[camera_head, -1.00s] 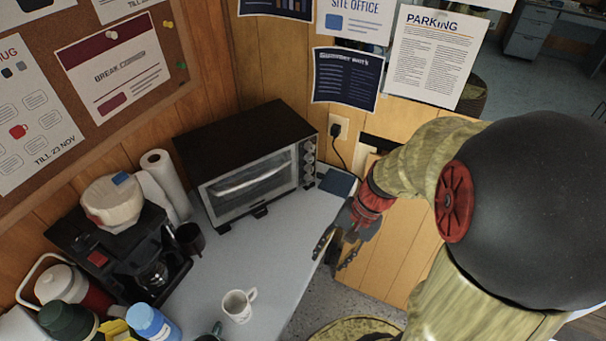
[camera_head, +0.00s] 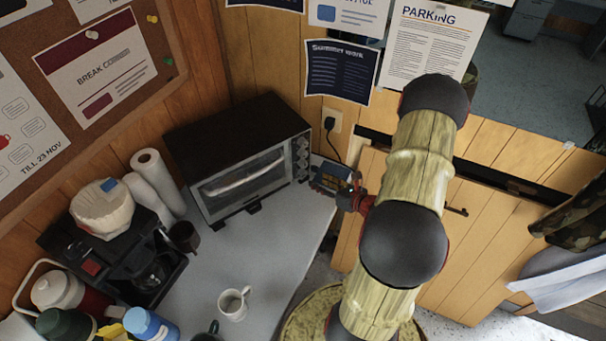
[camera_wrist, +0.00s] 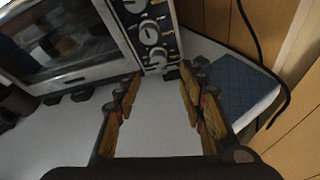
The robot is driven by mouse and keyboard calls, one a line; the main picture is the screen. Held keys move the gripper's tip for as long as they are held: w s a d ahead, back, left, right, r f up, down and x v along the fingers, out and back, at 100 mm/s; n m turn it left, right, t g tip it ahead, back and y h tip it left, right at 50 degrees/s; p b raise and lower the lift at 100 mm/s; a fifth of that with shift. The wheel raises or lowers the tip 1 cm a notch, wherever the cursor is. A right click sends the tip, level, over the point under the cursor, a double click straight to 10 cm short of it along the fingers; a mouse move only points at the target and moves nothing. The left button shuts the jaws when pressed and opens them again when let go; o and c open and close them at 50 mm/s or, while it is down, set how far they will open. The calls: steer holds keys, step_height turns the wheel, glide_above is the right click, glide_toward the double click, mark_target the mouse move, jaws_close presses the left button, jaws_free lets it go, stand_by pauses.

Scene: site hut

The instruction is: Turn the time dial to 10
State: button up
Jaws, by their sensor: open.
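The toaster oven (camera_head: 240,160) is black with a glass door and stands at the back of the counter. A column of round knobs runs down the right of its front. In the wrist view the lowest knob in sight (camera_wrist: 158,57) is pale with a dark surround, and another knob (camera_wrist: 149,33) sits above it. Their markings are too small to read, so I cannot tell which is the time dial. My gripper (camera_wrist: 160,78) is open and empty, its fingers pointing toward the lower knobs without visibly holding one. In the head view it is right of the oven.
A blue folded cloth (camera_wrist: 243,88) lies on the counter right of the oven. A power cord (camera_head: 331,140) hangs from the wall outlet. A white mug (camera_head: 233,303) stands in front and a coffee maker (camera_head: 105,262) at left. The counter (camera_head: 255,255) before the oven is clear.

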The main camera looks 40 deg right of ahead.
mark_target(305, 174)
steer(key=b+x, duration=0.1)
steer(key=x, duration=0.6)
steer(key=shift+w+a+b, duration=0.1)
steer(key=shift+w+b, duration=0.3)
steer(key=c, duration=0.3)
steer(key=c, duration=0.7)
jaws_close()
